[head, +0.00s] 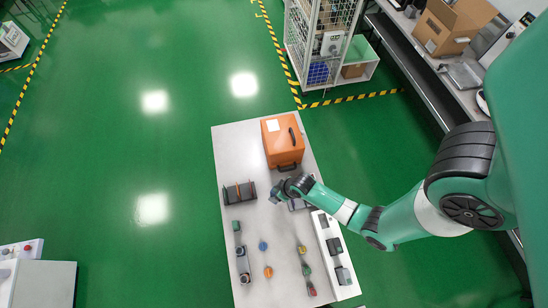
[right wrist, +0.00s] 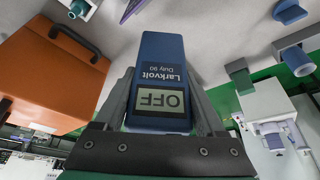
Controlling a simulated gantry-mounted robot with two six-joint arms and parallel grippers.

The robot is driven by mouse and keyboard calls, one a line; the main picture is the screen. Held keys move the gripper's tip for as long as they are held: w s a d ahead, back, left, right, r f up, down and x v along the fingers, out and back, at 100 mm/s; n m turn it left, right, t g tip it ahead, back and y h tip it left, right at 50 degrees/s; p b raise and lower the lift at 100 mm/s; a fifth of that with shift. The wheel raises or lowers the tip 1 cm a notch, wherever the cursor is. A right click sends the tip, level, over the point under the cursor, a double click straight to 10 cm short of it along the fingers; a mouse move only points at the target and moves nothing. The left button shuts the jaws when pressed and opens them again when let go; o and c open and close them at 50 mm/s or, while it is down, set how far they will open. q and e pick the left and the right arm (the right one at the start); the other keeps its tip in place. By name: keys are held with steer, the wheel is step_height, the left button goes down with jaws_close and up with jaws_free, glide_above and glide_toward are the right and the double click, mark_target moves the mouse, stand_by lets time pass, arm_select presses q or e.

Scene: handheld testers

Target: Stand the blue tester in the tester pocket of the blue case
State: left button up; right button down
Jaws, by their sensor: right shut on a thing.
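The blue tester (right wrist: 160,55) is held in my right gripper (right wrist: 168,95), which is shut on it with one finger on each side. Its label reads "Larkvolt Duty 90" and its display reads "OFF", upside down in the right wrist view. In the head view my right gripper (head: 277,194) is over the table (head: 232,150), just in front of the orange case (head: 283,143); the tester is too small there to make out well. I cannot pick out a blue case or its tester pocket. My left gripper is not in view.
A dark tray with orange parts (head: 240,192) lies left of my right gripper. A white strip with dark blocks (head: 333,255) runs along the table's right side. Several small coloured pieces, one of them blue (head: 263,246), lie at the front. The table's back left is clear.

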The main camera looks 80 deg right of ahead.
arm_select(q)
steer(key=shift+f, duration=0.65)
arm_select(e)
steer(key=shift+w+d+f, duration=0.4)
steer(key=shift+w+f, duration=0.1)
steer(key=shift+f, duration=0.2)
arm_select(q)
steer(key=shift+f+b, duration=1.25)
steer(key=shift+b, duration=0.15)
arm_select(e)
steer(key=shift+w+d+f, duration=0.1)
steer(key=shift+w+f, duration=0.05)
steer(key=shift+f, duration=0.8)
steer(key=shift+w+d+f, duration=0.1)
steer(key=shift+f, duration=0.85)
steer(key=shift+f, duration=0.1)
jaws_free()
arm_select(q)
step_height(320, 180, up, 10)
steer(key=p, duration=0.9)
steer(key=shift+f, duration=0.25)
arm_select(e)
steer(key=v, duration=1.2)
